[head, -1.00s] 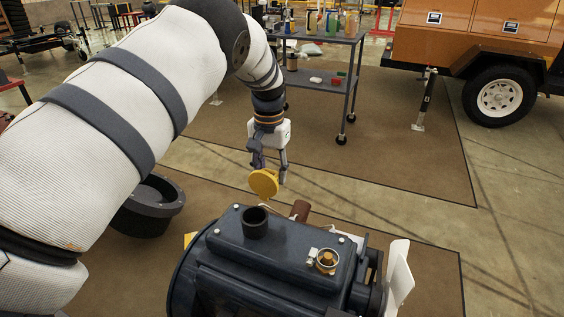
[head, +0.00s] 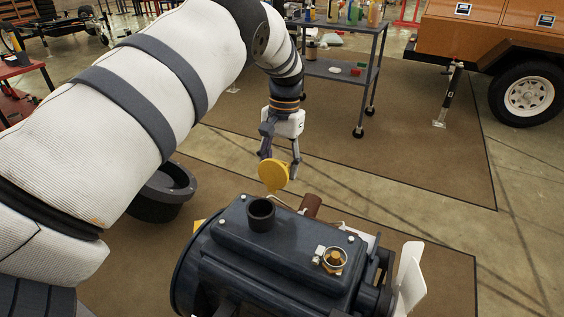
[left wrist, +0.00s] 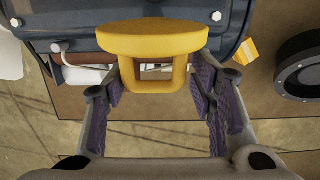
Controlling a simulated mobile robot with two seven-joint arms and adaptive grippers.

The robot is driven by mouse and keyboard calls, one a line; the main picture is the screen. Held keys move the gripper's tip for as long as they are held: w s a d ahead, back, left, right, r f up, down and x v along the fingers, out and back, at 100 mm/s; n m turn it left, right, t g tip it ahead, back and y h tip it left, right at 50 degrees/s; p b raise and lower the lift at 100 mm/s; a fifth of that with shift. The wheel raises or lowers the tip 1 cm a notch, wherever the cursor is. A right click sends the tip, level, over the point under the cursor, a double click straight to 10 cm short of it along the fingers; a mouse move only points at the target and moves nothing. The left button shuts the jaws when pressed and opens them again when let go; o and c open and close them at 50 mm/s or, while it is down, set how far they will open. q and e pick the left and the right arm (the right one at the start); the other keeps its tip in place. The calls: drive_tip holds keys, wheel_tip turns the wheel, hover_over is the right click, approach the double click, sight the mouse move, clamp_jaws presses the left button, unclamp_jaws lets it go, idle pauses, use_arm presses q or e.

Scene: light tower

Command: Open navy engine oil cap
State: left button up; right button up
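The navy engine (head: 290,255) stands at the bottom of the head view, with its round filler neck (head: 261,214) open and uncovered on top. The yellow oil cap (head: 273,176) is off the neck, in the air just behind it. My left gripper (head: 281,166) is behind the cap and holds it. In the left wrist view, the cap's yellow loop handle (left wrist: 156,73) sits between the purple finger pads of the gripper (left wrist: 160,95). The engine edge (left wrist: 160,12) shows beyond the cap. My right gripper is not in view.
A brass fitting (head: 333,257) sits on the engine's right side. A black round pan (head: 165,192) is on the floor at left. A grey cart (head: 345,70) with bottles stands behind, and an orange trailer (head: 480,35) at right. Open floor lies behind the engine.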

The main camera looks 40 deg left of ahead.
use_arm(q)
wheel_tip(320, 180, up, 12)
drive_tip(key=w, duration=0.1)
drive_tip(key=shift+w+a, duration=0.2)
drive_tip(key=shift+w, duration=0.15)
idle(0.4)
